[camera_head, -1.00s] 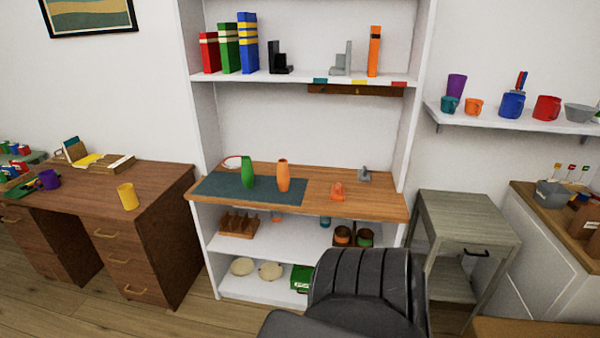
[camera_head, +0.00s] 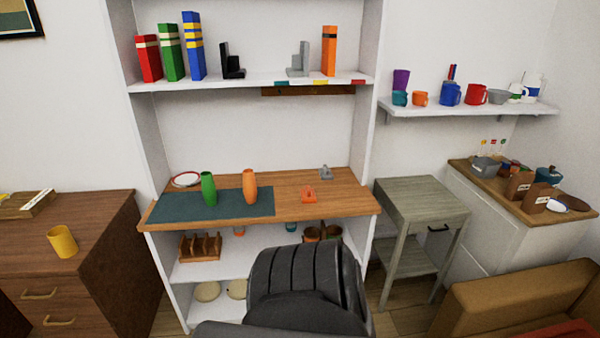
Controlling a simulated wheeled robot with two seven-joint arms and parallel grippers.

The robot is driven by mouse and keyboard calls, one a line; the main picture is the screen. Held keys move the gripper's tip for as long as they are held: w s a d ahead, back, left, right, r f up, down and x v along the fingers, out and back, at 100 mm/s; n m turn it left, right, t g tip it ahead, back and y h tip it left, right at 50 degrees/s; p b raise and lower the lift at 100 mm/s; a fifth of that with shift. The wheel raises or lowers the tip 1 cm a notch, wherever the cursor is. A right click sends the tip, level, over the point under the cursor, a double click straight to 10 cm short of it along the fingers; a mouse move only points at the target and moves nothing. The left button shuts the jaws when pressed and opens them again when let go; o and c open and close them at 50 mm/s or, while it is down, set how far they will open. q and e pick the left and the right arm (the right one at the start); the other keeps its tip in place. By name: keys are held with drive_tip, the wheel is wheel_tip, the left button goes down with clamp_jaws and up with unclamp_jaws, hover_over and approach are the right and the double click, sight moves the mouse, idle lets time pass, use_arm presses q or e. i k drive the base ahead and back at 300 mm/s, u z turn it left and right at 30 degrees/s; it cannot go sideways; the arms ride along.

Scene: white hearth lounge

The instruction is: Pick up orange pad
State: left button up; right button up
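A small orange object (camera_head: 309,195) sits on the wooden desk shelf (camera_head: 345,199), right of the dark teal mat (camera_head: 235,207). It is too small to tell whether it is a pad, and I see no other plain orange pad. An orange vase-shaped piece (camera_head: 250,187) and a green one (camera_head: 208,189) stand on the mat. Neither of my grippers is in view.
A black ribbed chair (camera_head: 300,285) stands in front of the shelf unit and hides part of its lower shelves. A grey side table (camera_head: 425,200) and a brown sofa (camera_head: 500,300) are at right. A wooden drawer desk (camera_head: 100,225) with a yellow cup (camera_head: 62,242) is at left.

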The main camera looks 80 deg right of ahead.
sight(308, 194)
drive_tip(key=z, duration=0.4)
drive_tip(key=i, duration=0.95)
drive_tip(key=z, duration=1.45)
drive_tip(key=i, duration=0.6)
drive_tip(key=z, duration=0.65)
